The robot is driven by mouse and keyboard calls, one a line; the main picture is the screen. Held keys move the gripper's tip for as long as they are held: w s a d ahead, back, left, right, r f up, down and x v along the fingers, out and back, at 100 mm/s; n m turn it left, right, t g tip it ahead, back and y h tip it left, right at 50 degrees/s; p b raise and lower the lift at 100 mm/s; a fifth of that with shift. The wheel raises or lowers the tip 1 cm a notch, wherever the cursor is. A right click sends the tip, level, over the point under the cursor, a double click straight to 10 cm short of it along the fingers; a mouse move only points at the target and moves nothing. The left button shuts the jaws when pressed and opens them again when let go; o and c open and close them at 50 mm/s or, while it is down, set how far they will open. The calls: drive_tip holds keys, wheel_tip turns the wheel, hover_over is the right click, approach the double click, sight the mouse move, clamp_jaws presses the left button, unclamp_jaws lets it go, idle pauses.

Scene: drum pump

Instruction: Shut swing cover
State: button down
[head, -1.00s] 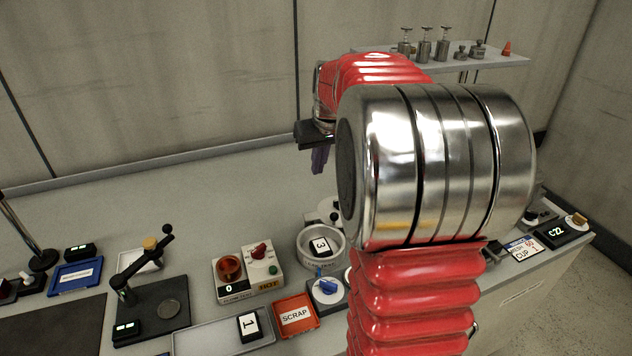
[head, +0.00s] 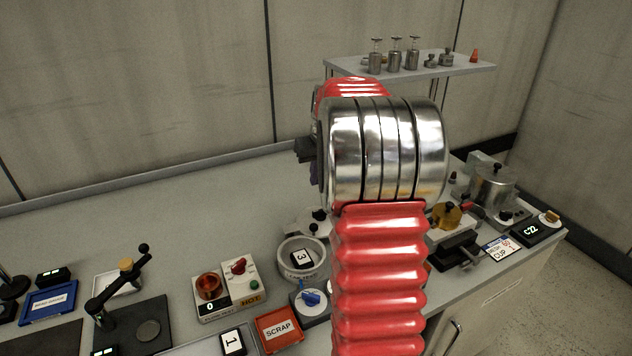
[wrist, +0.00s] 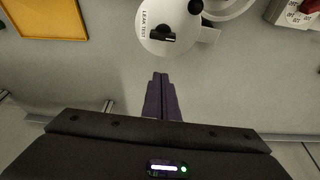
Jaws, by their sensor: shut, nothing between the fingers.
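In the head view the cover (head: 299,222) shows behind the bowl, partly hidden by my arm.
An orange SCRAP tray (head: 280,330) and a blue-knobbed dial (head: 310,300) are in front. A steel pot (head: 491,187) stands at right. The back left bench is clear.

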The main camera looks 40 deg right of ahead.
hover_over(313, 208)
wheel_tip(313, 208, down, 8)
drive_tip(key=shift+s+r, duration=0.1)
drive_tip(key=shift+s+a, duration=0.3)
drive_tip(key=shift+s, duration=0.5)
drive_tip(key=shift+s+a, duration=0.25)
drive_tip(key=shift+s, duration=0.5)
drive_tip(key=shift+a, duration=0.15)
drive_tip(key=shift+s+d, duration=0.1)
drive_tip(key=shift+d, duration=0.1)
